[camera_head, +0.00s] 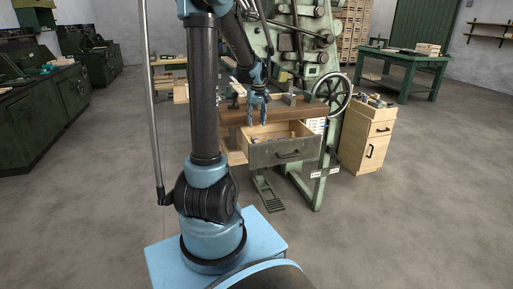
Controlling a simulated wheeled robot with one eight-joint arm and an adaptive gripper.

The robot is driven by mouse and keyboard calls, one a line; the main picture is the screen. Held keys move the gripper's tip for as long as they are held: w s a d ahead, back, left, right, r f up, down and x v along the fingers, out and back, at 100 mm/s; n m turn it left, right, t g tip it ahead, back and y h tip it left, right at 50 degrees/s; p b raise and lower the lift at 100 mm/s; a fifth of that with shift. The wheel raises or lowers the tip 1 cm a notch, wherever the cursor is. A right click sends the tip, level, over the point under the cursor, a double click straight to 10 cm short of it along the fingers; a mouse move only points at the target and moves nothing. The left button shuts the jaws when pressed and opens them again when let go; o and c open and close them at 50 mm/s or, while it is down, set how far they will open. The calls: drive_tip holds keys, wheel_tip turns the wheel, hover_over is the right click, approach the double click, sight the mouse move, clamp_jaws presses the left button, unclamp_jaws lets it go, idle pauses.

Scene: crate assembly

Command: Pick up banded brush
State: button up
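My gripper (257,121) points down above the wooden worktop's front edge and the back of an open drawer (286,153). Its two blue fingers look spread apart, with nothing visible between them. The drawer has a grey front with a dark handle and a light wooden inside. Something small and brownish lies inside the drawer, but it is too small to tell whether it is the banded brush. I cannot make out the banded brush for certain anywhere else.
A green machine with a handwheel (332,93) stands behind the worktop (287,110). A wooden cabinet (367,140) with small items on top stands to its right. A green table (404,61) is at the back right, dark green cabinets (38,112) at left. The right floor is clear.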

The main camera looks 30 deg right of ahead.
sight(256, 139)
drive_tip(key=f, duration=0.5)
drive_tip(key=w+f, duration=0.1)
drive_tip(key=f, duration=0.1)
drive_tip(key=shift+f, duration=0.15)
drive_tip(key=shift+w+d+f, duration=0.15)
drive_tip(key=shift+d+f, duration=0.05)
drive_tip(key=shift+f, duration=1.1)
drive_tip(key=shift+w+d+f, duration=0.15)
drive_tip(key=shift+f, duration=1.15)
drive_tip(key=c, duration=0.9)
